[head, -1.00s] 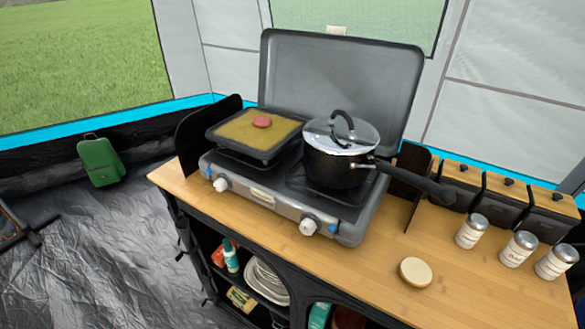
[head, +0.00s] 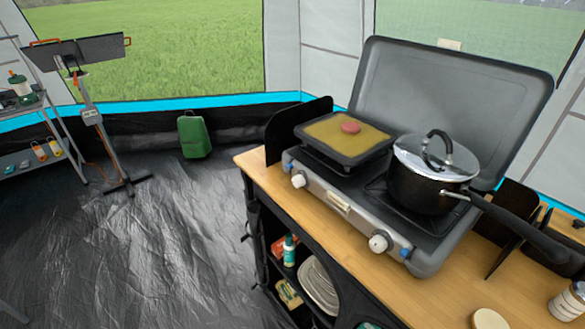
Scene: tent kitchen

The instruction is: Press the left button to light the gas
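A grey two-burner gas stove (head: 345,208) with its lid raised stands on the wooden counter. Its front panel has a white left knob (head: 299,180) and a white right knob (head: 380,241). A small blue button (head: 290,168) sits beside the left knob, and another blue button (head: 405,253) sits beside the right knob. A square pan (head: 344,138) with a yellowish surface and a round reddish piece (head: 351,127) is over the left burner. A black pot (head: 420,188) with a glass lid is over the right burner. Neither gripper is in view.
The counter (head: 440,293) holds a round pale disc (head: 489,319), a labelled jar (head: 568,302) and dark boxes at right. Shelves below hold plates (head: 318,282). The floor (head: 150,240) left of the counter is clear.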

